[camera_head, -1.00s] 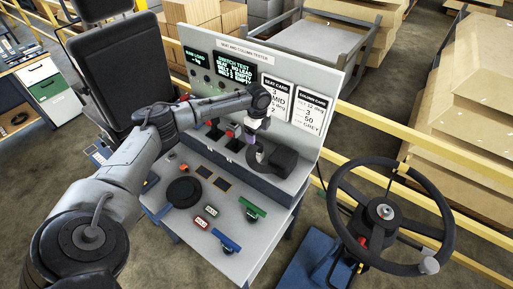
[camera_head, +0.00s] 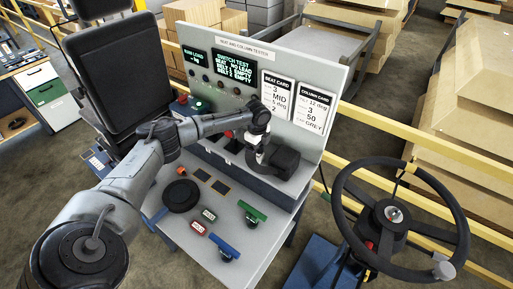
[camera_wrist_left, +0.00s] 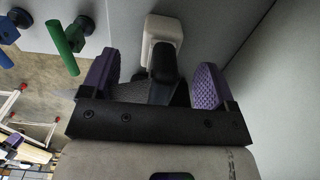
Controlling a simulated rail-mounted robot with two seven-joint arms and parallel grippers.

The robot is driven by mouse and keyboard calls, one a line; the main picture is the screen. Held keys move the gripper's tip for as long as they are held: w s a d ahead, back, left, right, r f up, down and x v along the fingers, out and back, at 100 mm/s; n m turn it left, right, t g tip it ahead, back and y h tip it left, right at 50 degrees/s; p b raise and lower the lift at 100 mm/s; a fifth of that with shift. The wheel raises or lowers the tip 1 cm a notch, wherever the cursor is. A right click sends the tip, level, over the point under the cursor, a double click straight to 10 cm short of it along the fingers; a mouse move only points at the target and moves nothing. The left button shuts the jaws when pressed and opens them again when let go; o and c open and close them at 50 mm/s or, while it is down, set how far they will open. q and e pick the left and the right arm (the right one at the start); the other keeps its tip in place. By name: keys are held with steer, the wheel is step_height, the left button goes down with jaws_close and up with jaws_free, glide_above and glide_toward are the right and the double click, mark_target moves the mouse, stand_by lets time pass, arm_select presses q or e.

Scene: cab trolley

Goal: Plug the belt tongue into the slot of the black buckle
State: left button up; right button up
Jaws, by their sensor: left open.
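My left gripper (camera_head: 262,162) is at the right part of the tester bench, close against a black rounded block (camera_head: 284,160). In the left wrist view its purple fingertips (camera_wrist_left: 155,88) are spread apart. Between and beyond them is a black piece (camera_wrist_left: 163,62) in front of a pale rounded housing (camera_wrist_left: 163,30). The fingers do not visibly close on it. I cannot tell whether this black piece is the buckle or part of the belt tongue. The tongue and the buckle slot cannot be made out for certain. My right gripper is not in view.
The upright panel (camera_head: 335,75) rises behind the gripper. A steering wheel (camera_head: 395,215) stands right, a black seat (camera_head: 108,65) left.

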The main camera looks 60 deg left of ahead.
arm_select(q)
steer(key=shift+p, duration=0.45)
stand_by(0.6)
steer(key=shift+p, duration=0.45)
stand_by(0.5)
steer(key=c, duration=0.7)
jaws_close()
steer(key=shift+r, duration=0.25)
